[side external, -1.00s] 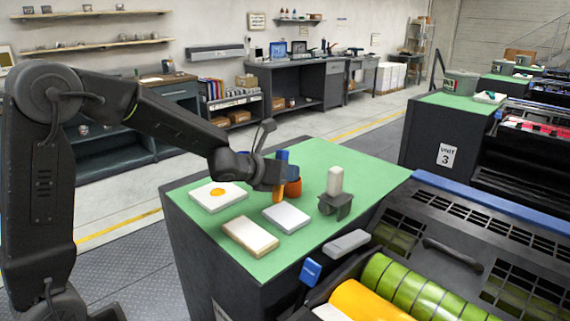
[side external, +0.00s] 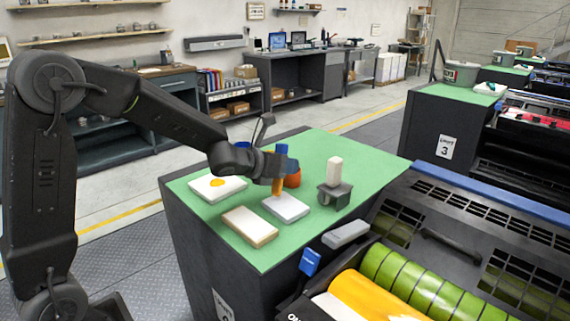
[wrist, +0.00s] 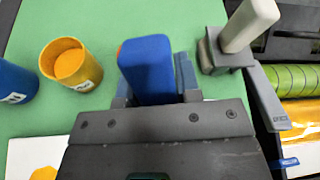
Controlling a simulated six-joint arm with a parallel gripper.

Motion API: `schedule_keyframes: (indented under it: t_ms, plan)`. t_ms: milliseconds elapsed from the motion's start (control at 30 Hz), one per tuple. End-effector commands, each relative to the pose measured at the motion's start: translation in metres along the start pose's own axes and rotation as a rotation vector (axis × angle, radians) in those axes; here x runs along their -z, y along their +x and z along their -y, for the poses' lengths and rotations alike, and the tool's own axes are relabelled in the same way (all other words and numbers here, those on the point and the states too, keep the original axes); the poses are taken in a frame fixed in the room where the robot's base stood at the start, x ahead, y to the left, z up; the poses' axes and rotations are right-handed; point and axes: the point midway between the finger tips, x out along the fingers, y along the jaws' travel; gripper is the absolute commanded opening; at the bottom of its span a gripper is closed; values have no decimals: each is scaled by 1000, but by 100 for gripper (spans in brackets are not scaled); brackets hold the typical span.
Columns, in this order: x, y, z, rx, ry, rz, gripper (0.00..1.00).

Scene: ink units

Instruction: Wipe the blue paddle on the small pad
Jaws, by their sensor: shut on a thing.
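My gripper (side external: 283,166) is shut on the blue paddle (side external: 282,150). In the wrist view the paddle's blue handle (wrist: 148,68) stands up between the fingers. In the side view its orange-yellow lower part (side external: 277,187) points down, nearly upright. It is over the back left edge of the small pad (side external: 288,208), a pale grey-white slab. I cannot tell whether the tip touches the pad. The pad is hidden in the wrist view.
A white slab with an orange ink spot (side external: 217,186) lies left. A tan-sided block (side external: 249,228) lies in front. An orange pot (side external: 293,178) stands just behind the paddle; a blue pot (wrist: 14,82) is farther left. A dark holder (side external: 335,196) with a white-handled tool (side external: 334,170) stands right.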

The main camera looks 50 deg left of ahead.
Motion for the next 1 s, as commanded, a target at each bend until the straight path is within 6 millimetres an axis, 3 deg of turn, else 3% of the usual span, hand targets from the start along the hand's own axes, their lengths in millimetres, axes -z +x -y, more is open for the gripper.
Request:
schedule_keyframes:
  t_ms: [667,1000]
  plan:
    - [6,2,-2,-1,0,-2,7]
    - [9,2,14,0,-1,-4,7]
